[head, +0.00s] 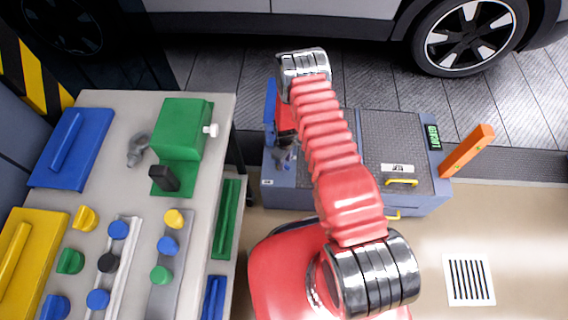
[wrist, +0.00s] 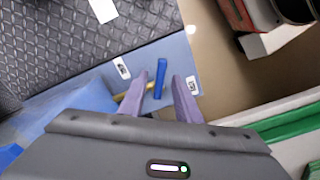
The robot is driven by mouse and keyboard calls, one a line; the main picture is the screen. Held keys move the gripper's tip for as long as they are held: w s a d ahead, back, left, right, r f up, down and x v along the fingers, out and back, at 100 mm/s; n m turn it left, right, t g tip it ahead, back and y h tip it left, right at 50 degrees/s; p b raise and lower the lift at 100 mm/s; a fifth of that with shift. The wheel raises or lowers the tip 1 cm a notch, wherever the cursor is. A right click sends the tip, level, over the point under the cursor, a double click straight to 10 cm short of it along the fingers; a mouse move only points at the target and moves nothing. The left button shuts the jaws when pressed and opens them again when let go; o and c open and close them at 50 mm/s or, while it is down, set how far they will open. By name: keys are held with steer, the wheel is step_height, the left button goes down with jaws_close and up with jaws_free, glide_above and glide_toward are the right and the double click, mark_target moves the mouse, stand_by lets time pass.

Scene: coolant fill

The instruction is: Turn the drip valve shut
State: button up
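In the wrist view, a small valve with a blue lever (wrist: 160,80) sits on the grey-blue face of the cart, between two white labels. A short yellow piece (wrist: 149,86) shows beside the lever, partly behind a finger. I take this to be the drip valve. My gripper (wrist: 160,75) is open, with its two purple fingers spread on either side of the lever. I see a gap on the right side; whether the left finger touches is unclear. In the head view I cannot make out the valve, and my red arm hides part of the cart (head: 350,205).
A workbench (head: 130,110) with a green box (head: 181,128) and coloured knobs stands at the left. An orange bar (head: 467,150) rises by the cart's right end. A car wheel (head: 470,35) is behind. The floor at right, around a drain grate (head: 469,280), is clear.

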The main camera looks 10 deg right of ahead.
steer(key=shift+f, duration=1)
